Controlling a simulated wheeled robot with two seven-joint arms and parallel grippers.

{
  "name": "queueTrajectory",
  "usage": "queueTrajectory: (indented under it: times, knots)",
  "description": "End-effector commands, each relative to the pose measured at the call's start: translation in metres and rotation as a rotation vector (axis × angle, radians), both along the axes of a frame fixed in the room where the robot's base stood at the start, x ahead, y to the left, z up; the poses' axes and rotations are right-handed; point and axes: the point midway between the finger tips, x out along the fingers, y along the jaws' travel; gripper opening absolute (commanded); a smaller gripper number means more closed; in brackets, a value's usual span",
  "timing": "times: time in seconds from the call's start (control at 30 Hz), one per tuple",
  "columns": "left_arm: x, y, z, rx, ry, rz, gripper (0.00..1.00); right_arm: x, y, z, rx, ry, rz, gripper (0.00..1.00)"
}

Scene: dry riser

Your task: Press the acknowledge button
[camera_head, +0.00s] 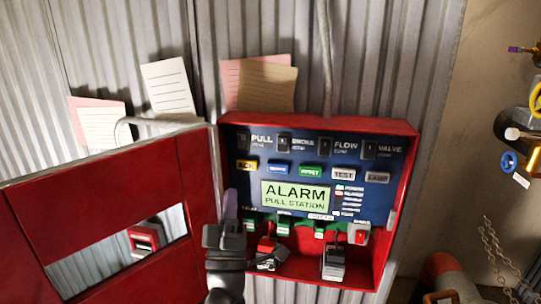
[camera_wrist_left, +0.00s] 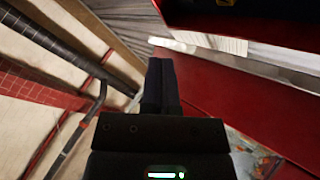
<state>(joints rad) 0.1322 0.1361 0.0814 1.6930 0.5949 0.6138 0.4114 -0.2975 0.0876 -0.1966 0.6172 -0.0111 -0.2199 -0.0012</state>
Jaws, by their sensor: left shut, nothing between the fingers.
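The alarm panel (camera_head: 308,228) is a blue board inside a red box on the wall. The yellow button (camera_head: 247,165), labelled ACK as far as I can read, is at the left of its coloured button row. My left gripper (camera_head: 230,198) is shut and empty, pointing up at the panel's left edge, below the yellow button and apart from it in the picture. In the left wrist view the shut fingers (camera_wrist_left: 159,82) point at the red box, and a small yellow patch shows at the top edge. My right gripper is in neither view.
The box's red door (camera_head: 95,190), with a window, stands open to the left, close to my left gripper. Blue, green and pale buttons (camera_head: 310,171) continue the row. Batteries (camera_head: 334,262) sit in the box bottom. Pipes and valve wheels (camera_head: 508,162) are at the far right.

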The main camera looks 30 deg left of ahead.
Motion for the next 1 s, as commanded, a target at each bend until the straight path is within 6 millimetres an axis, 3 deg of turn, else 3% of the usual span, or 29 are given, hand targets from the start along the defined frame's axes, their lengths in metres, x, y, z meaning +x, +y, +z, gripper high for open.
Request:
queueTrajectory:
  times: [0.43,1.0]
  knots:
    - [0.006,0.002,-0.001,-0.001,-0.006,0.001,0.00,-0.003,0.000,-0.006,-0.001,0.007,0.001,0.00]
    - [0.078,0.019,-0.003,-0.001,-0.005,0.000,0.00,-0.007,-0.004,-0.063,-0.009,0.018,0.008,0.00]
